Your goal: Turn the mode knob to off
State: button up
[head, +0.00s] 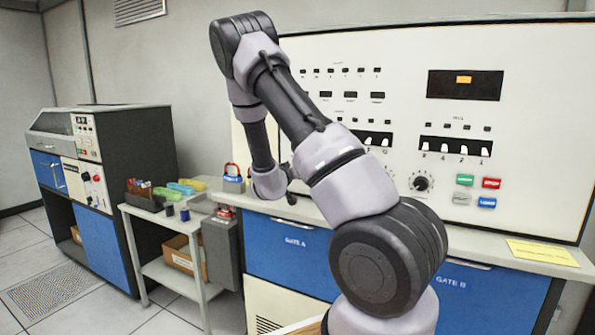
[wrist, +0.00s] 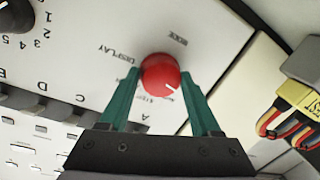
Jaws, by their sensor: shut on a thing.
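The mode knob (wrist: 160,76) is a round red knob with a white pointer line, on a pale panel in the wrist view. The line points to the lower right in that picture. Printed words around it include MODE and DISPLAY; a smaller label below is partly covered. My gripper (wrist: 159,79) has its green fingers on both sides of the knob and is shut on it. In the head view my arm reaches to the panel's left part, and the red knob cannot be made out there.
In the wrist view a black numbered dial (wrist: 14,16) is at the upper left, and a yellow connector (wrist: 300,96) with coloured wires is at the right. In the head view a cart (head: 165,222) with small items stands left of the console. Coloured buttons (head: 464,180) are at the right.

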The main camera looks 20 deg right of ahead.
jog(key=shift+n, duration=1)
jog(key=o, duration=1.4)
jog(key=shift+c, duration=0.2)
jog(key=v, duration=1)
jog(key=shift+s+a, duration=0.25)
jog(key=shift+a, duration=0.1)
jog(key=shift+r, duration=0.15)
